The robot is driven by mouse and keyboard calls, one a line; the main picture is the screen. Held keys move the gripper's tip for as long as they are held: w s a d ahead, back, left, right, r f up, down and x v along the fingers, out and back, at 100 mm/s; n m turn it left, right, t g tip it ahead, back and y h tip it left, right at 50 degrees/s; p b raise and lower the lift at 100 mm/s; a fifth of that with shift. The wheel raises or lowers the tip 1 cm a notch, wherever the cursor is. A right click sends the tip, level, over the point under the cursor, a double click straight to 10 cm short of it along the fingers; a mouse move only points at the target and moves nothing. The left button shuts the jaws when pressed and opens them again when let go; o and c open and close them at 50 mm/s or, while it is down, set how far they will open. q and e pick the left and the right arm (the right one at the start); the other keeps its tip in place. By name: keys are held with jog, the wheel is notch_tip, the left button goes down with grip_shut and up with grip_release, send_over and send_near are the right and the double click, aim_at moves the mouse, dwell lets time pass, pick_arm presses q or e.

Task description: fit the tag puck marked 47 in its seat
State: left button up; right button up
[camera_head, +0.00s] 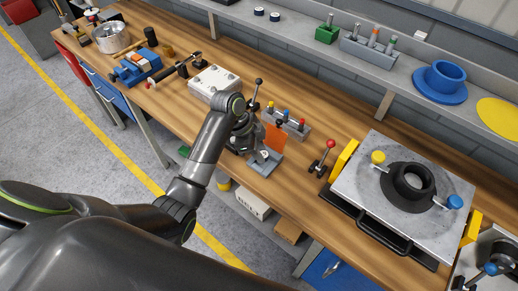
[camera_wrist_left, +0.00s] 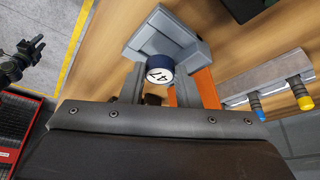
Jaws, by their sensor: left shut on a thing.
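The tag puck marked 47 (camera_wrist_left: 160,70) has a white face and a dark blue side. In the left wrist view it sits between the fingers of my left gripper (camera_wrist_left: 168,84), which is shut on it. A blue-grey holder (camera_wrist_left: 152,36) with raised walls lies just beyond the puck. I cannot tell whether the puck touches it. In the head view my left gripper (camera_head: 259,155) is low over the same holder (camera_head: 264,168) at the bench's front edge, and the puck is hard to make out there. My right gripper is not in view.
An orange panel (camera_head: 275,137) stands just behind the holder. A block with coloured pegs (camera_head: 287,124) is behind that. A red-knobbed lever (camera_head: 322,160) and a metal plate with a black ring (camera_head: 345,192) are to the right. Two more pucks (camera_head: 259,11) (camera_head: 275,16) sit on the shelf.

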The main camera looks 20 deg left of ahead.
pick_arm(q)
jog(key=shift+f+b, duration=0.45)
jog(key=shift+f, duration=0.35)
jog(key=o, duration=1)
jog(key=shift+s+r, duration=0.15)
jog(key=shift+r, duration=0.1)
jog(key=shift+c, duration=0.5)
jog(key=shift+o, duration=0.5)
